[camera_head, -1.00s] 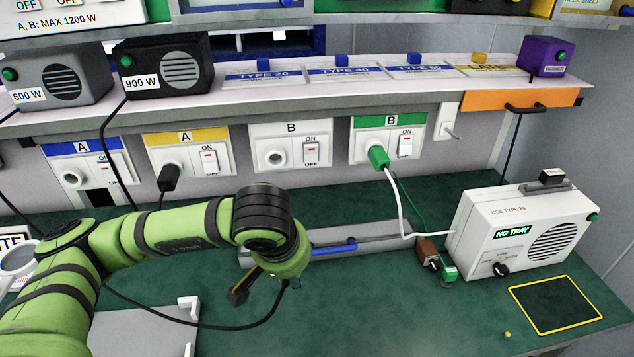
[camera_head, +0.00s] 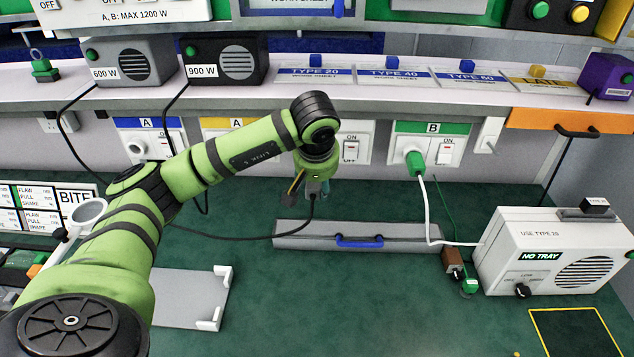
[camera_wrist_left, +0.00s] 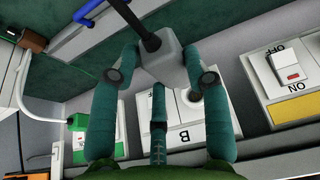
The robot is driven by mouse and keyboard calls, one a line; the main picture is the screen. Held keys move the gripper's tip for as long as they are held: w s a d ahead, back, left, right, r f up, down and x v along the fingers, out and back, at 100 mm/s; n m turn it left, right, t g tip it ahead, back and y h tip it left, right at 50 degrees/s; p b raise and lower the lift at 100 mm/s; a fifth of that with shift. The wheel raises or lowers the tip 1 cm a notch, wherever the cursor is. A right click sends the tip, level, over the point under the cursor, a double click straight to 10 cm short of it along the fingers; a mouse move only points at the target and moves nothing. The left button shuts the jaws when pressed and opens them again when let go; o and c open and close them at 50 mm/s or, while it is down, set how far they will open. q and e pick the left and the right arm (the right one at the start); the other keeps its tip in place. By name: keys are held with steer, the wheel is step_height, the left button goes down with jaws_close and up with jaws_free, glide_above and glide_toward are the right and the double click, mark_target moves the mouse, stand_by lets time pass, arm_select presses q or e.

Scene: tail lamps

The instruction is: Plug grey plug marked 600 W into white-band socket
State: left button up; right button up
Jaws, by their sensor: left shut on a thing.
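My left gripper (camera_head: 314,182) is shut on the grey plug (camera_wrist_left: 172,62), which sits between its teal fingers in the left wrist view. A black cord (camera_head: 313,203) leaves the plug. I can read no marking on it. The plug is in front of the white-band socket (camera_head: 355,143), marked B; my arm hides that socket's left part in the head view. The socket also shows in the left wrist view (camera_wrist_left: 170,125), with its round opening close beside the plug. I cannot tell how much gap is left between them. My right gripper is not in view.
A green plug (camera_head: 415,163) fills the green-band socket (camera_head: 428,128). My arm partly covers the yellow-band socket (camera_head: 228,124). A grey case with a blue handle (camera_head: 358,241) lies below the sockets. The 600 W box (camera_head: 132,62) and 900 W box (camera_head: 226,60) stand on the shelf.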

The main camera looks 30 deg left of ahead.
arm_select(q)
steer(key=shift+w+a, duration=0.45)
steer(key=shift+w, duration=0.3)
steer(key=shift+w+a, duration=0.45)
steer(key=shift+w, duration=0.25)
steer(key=shift+w+a, duration=0.45)
steer(key=shift+w, duration=0.3)
steer(key=shift+w+a, duration=0.4)
steer(key=shift+w, duration=0.25)
steer(key=shift+w+a, duration=0.4)
steer(key=shift+w, duration=0.25)
steer(key=shift+w+a+p, duration=0.15)
steer(key=shift+w+p, duration=0.05)
steer(key=shift+p, duration=0.1)
stand_by(0.4)
steer(key=o, duration=1.4)
steer(key=shift+c, duration=0.2)
steer(key=v, duration=1.2)
steer(key=shift+w+r, duration=0.1)
